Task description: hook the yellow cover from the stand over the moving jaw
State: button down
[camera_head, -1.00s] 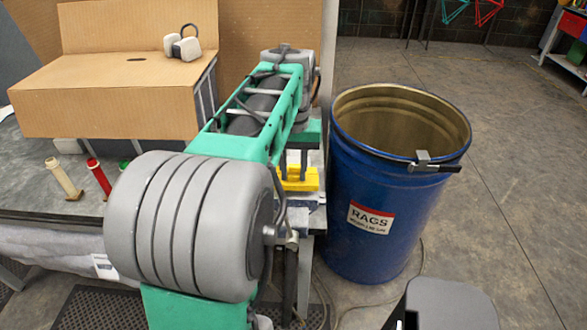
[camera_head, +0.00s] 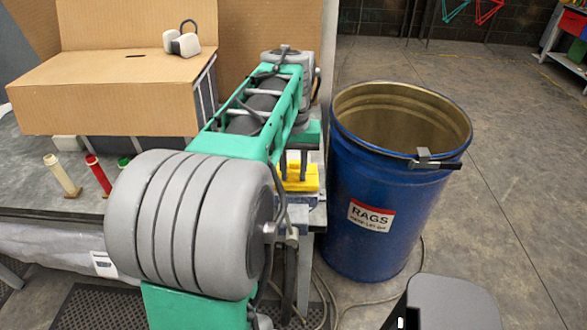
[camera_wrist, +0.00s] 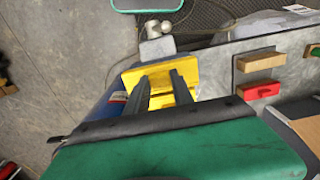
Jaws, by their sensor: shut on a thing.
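The yellow cover (camera_head: 312,183) is at the bench's right end, beside the blue drum. My gripper (camera_head: 293,175) points down at it, its two dark fingers against the yellow. In the wrist view the cover (camera_wrist: 188,66) is a wide yellow piece held between the fingers of my gripper (camera_wrist: 160,78), which are shut on it. Grey metal vise parts (camera_wrist: 157,42) show just beyond the cover. Grey-blue metal (camera_head: 303,200) lies close under it in the head view. I cannot tell whether the cover touches the jaw. My arm hides the stand, if it is there.
A blue rag drum (camera_head: 365,210) stands close right of the bench end. A cardboard box (camera_head: 110,100) with a grey-white padlock-shaped thing (camera_head: 182,42) on top is at the back left. White, red and green upright pieces (camera_head: 97,173) stand on the bench.

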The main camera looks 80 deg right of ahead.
aim_at(294, 174)
jog(key=shift+f+b, duration=1.05)
jog(key=shift+f, duration=0.65)
jog(key=c, duration=1)
grip_release()
notch_tip(294, 174, up, 8)
jog(key=shift+f, duration=0.1)
